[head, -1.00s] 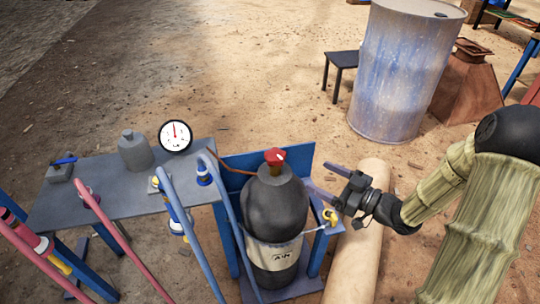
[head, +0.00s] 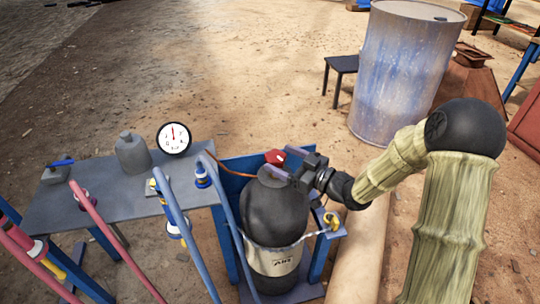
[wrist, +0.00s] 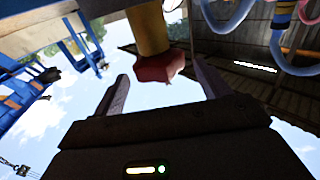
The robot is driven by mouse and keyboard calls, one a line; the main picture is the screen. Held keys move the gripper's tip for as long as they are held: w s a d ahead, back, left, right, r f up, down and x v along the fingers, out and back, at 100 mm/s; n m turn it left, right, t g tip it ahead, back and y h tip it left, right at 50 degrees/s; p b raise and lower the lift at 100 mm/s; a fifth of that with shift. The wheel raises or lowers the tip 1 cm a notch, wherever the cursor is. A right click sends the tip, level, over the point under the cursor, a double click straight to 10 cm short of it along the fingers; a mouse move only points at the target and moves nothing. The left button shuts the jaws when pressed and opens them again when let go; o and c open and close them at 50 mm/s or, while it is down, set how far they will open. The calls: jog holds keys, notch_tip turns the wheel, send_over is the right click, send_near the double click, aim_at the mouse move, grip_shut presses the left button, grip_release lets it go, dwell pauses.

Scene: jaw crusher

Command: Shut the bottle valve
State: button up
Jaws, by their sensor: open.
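The dark grey gas bottle (head: 272,215) stands upright in a blue holder, with a pale label on its lower part. Its red valve knob (head: 274,157) sits on top. My gripper (head: 287,165) is at the top of the bottle, reaching in from the right. In the wrist view the red knob (wrist: 158,68) on its yellowish stem shows ahead, between the two open fingers (wrist: 160,90). A gap shows between the knob and each finger. I cannot tell how deep the knob sits between them.
A grey table (head: 110,190) at left bears a round gauge (head: 173,138), a grey weight-like block (head: 132,153) and hoses. A small yellow fitting (head: 332,221) is right of the bottle.

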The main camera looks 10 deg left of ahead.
aim_at(272, 150)
jog(key=x, duration=0.4)
jog(key=shift+w+a+b, duration=0.2)
jog(key=shift+a+b, duration=0.15)
jog(key=shift+a, duration=0.05)
jog(key=shift+c, duration=0.3)
jog(key=c, duration=0.9)
jog(key=shift+w+m+t+h+b, duration=0.15)
jog(key=shift+m+t+h+b, duration=1.05)
jog(key=shift+t, duration=0.5)
jog(key=shift+w+d+m+t+h+b, duration=0.1)
jog(key=shift+m+t+h+b, duration=0.2)
jog(key=shift+m+t+h, duration=0.25)
jog(key=shift+w+d+m+t+h+b, duration=0.1)
jog(key=shift+m+t+h+b, duration=0.2)
jog(key=shift+m+t, duration=0.3)
